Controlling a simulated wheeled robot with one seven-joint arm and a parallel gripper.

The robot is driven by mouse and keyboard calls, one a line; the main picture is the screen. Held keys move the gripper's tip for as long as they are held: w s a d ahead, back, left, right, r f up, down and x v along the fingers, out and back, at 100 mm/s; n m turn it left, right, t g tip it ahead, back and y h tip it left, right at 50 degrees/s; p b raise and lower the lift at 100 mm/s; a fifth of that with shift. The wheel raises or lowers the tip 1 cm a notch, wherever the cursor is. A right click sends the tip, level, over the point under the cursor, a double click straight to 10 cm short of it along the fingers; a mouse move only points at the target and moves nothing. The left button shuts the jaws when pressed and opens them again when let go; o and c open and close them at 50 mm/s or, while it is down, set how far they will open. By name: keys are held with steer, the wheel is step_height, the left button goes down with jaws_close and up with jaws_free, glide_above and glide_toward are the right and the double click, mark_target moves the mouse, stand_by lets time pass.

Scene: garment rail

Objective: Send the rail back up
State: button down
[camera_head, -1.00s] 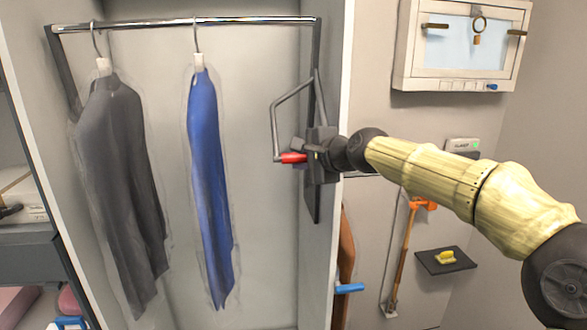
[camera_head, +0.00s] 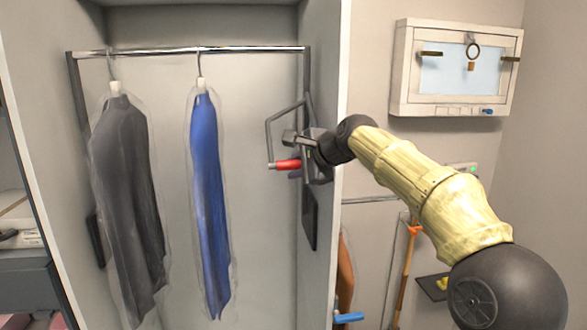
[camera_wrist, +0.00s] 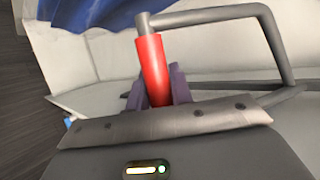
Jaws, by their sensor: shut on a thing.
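The garment rail (camera_head: 190,51) is a chrome bar across the upper wardrobe, on dark side arms that look nearly upright. A dark garment (camera_head: 128,190) and a blue garment (camera_head: 208,190) hang from it in clear covers. A grey bent handle (camera_head: 268,135) with a red grip (camera_head: 284,164) is at the rail's right side arm. My gripper (camera_head: 297,168) is shut on the red grip. In the wrist view the red grip (camera_wrist: 152,60) stands between my purple fingers (camera_wrist: 157,92). The fingertips are partly hidden behind the grip.
The wardrobe's right wall (camera_head: 335,130) is close beside my gripper. A white wall cabinet (camera_head: 455,65) hangs to the right. Below it are an orange-topped stick (camera_head: 405,260) and a dark shelf (camera_head: 434,287). A blue handle (camera_head: 349,317) is low beside the wardrobe.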

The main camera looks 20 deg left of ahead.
steer(key=shift+f, duration=0.1)
steer(key=c, duration=1.3)
jaws_free()
steer(key=shift+o, duration=0.2)
steer(key=shift+s+d+r+b, duration=0.2)
steer(key=shift+d+r+b, duration=0.05)
steer(key=shift+d+b, duration=0.2)
steer(key=b+v, duration=0.5)
steer(key=v, duration=1.1)
steer(key=shift+s, duration=0.15)
steer(key=shift+r, duration=0.1)
